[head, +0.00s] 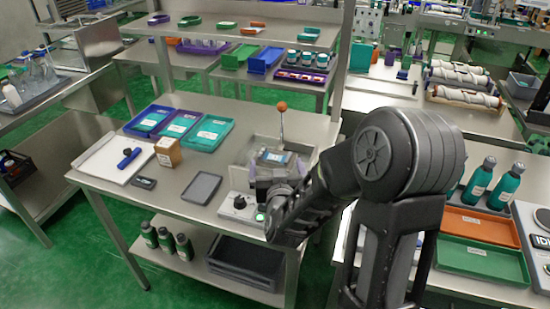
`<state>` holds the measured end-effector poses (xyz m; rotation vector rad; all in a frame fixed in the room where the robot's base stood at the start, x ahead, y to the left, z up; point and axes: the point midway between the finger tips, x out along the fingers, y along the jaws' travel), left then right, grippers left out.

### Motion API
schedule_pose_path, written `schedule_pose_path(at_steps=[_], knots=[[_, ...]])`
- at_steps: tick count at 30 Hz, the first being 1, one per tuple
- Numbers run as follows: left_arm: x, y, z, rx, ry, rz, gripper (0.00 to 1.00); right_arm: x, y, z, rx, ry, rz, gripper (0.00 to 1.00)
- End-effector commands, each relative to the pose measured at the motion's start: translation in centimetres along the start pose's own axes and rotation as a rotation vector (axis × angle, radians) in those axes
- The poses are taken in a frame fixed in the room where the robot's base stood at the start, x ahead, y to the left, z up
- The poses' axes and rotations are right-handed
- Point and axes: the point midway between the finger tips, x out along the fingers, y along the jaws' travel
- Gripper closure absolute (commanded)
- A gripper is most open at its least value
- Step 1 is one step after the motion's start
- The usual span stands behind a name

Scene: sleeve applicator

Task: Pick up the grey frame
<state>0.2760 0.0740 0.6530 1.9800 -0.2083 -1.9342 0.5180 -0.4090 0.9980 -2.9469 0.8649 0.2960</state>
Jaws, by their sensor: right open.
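A flat dark grey rectangular piece with a raised rim (201,188) lies on the steel table, left of the control box; it looks like the grey frame, though I cannot tell whether its middle is open. My right arm comes in from the right and bends down toward the sleeve applicator (236,206). My right gripper (268,183) is open over the applicator's front, right of the grey piece and apart from it. My own forearm and wrist hide much of the gripper. My left gripper is not in view.
On the table (175,190) are a white tray (103,160) with a blue tool, a small brown box (168,152), a small dark device (143,183) and blue and teal trays (208,133) behind. An orange-knobbed lever (282,107) rises from the applicator. Bare steel surrounds the grey piece.

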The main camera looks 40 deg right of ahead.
Motion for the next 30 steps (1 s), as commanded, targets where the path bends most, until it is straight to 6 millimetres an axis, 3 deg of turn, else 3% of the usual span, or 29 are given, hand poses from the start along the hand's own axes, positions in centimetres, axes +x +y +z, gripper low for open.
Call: schedule_pose_path(at_steps=[12, 30], knots=[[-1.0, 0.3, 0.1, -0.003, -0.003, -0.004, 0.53, 4.8, 0.1, 0.0, -0.001, 0.000, 0.002, 0.00], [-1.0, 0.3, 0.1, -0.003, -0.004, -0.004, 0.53, 5.0, 0.1, 0.0, 0.000, 0.001, 0.001, 0.00]])
